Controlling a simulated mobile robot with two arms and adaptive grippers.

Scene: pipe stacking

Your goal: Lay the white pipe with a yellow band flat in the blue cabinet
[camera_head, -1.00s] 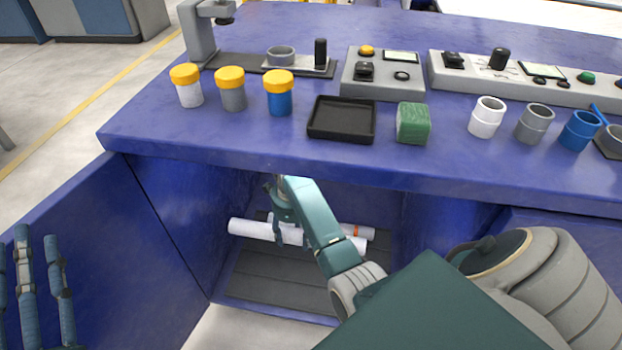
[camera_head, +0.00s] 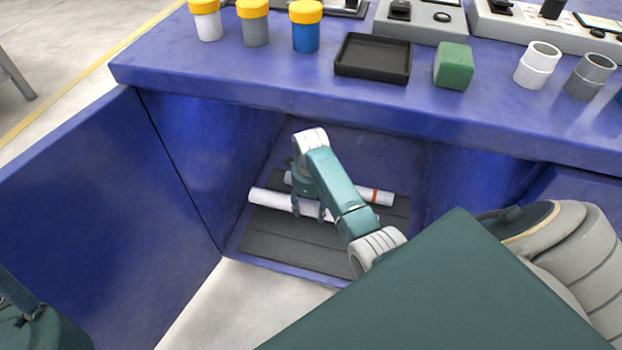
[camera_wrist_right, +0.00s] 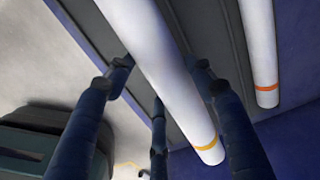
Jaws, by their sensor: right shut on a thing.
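The white pipe with a yellow band (camera_head: 268,197) lies level inside the open blue cabinet (camera_head: 205,150), low over its dark slatted floor. I cannot tell whether it touches the floor. My right gripper (camera_head: 311,208) reaches in from above and is shut around the pipe's middle part. In the right wrist view the same pipe (camera_wrist_right: 160,50) runs between my fingers (camera_wrist_right: 160,85), with its yellow band near the lower end. The arm hides that end in the head view. My left gripper (camera_head: 20,300) shows only partly at the lower left edge; its fingers are mostly cut off.
A second white pipe with an orange-red band (camera_head: 378,196) lies behind, roughly parallel, and also shows in the wrist view (camera_wrist_right: 259,50). The cabinet's open door (camera_head: 110,210) stands at left. The tabletop above holds yellow-capped jars (camera_head: 306,35), a black tray (camera_head: 373,60) and a green block (camera_head: 453,68).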

